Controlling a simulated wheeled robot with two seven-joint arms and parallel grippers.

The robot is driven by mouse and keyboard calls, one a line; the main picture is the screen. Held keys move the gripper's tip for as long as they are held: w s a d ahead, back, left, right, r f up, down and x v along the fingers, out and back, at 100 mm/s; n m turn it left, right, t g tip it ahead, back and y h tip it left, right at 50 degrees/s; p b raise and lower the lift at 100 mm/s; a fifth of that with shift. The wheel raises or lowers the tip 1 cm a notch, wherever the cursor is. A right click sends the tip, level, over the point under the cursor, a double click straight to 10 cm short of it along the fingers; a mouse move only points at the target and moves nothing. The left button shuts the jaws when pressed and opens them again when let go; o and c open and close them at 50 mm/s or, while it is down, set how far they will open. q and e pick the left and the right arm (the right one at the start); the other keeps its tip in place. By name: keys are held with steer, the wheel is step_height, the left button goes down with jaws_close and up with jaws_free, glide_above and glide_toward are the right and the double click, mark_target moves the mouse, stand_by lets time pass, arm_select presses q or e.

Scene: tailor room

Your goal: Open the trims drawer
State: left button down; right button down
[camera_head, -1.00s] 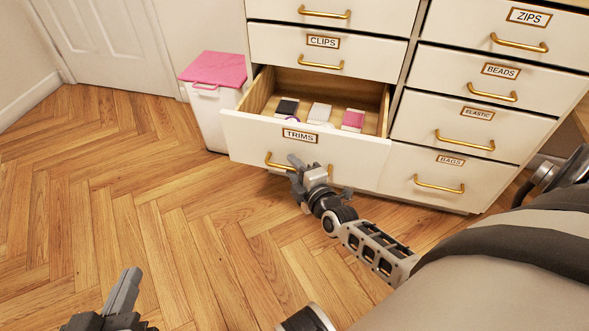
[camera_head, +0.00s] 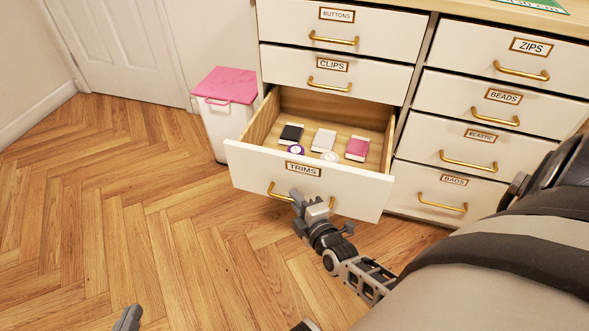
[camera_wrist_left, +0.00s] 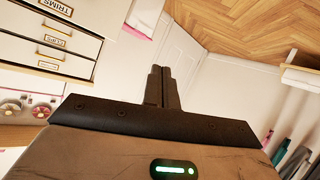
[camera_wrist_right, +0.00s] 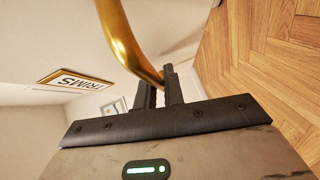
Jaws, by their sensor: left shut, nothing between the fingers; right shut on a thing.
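The trims drawer (camera_head: 245,165) is pulled out of the white cabinet, its inside showing in the head view. It holds a black-and-white item (camera_head: 291,134), a white item (camera_head: 323,140), a pink item (camera_head: 357,148) and small round spools (camera_head: 296,150). My right gripper (camera_head: 302,205) is at the brass drawer handle (camera_head: 279,194). In the right wrist view the right fingers (camera_wrist_right: 160,90) are shut on the handle (camera_wrist_right: 130,45), beside the TRIMS label (camera_wrist_right: 75,79). My left gripper (camera_head: 130,318) is at the bottom edge; in the left wrist view its fingers (camera_wrist_left: 161,85) are shut and empty.
A white bin with a pink lid (camera_head: 226,85) stands left of the open drawer. Closed drawers surround it: CLIPS (camera_head: 335,75) above, BAGS (camera_head: 430,190) to the right. The wooden floor (camera_head: 120,210) in front and left is clear.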

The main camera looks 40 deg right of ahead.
steer(key=c, duration=1.5)
jaws_free()
steer(key=shift+s, duration=0.1)
